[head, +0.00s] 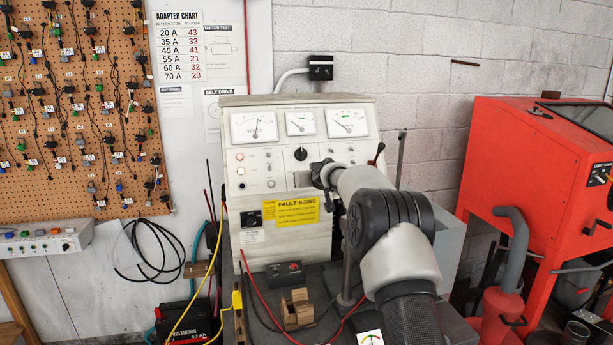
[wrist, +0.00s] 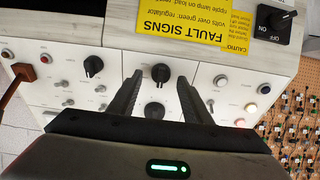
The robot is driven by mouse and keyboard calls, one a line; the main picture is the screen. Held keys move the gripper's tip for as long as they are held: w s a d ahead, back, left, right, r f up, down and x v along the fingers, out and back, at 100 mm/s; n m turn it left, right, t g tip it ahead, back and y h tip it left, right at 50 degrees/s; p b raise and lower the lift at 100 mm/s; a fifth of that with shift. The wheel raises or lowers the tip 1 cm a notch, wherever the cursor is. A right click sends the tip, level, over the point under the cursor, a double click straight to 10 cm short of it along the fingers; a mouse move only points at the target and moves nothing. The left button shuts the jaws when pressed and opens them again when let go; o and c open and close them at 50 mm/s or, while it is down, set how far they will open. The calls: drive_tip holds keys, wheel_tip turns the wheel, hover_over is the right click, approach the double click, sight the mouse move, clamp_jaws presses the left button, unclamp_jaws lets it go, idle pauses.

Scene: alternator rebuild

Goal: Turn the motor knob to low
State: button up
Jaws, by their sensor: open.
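My gripper (wrist: 159,84) is open in the wrist view, its two dark fingers pointing at the panel. A black knob (wrist: 161,72) appears between the fingertips; contact cannot be told. No label shows which is the motor knob. In the head view my gripper (head: 325,180) is at the test bench panel (head: 250,205), partly hidden by my wrist. A black knob (head: 301,154) shows above it.
An ON/OFF switch (wrist: 282,22) and a yellow FAULT SIGNS label (head: 297,212) are close by. Several toggles and lamps surround the knobs. A lever with a dark red handle (head: 376,153) stands at the panel's right. A red cabinet (head: 520,165) stands farther right.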

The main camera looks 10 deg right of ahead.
drive_tip(key=shift+w+a+f, duration=0.1)
drive_tip(key=shift+w+f, duration=0.15)
drive_tip(key=shift+w, duration=0.2)
drive_tip(key=c, duration=1.1)
drive_tip(key=shift+o, duration=0.2)
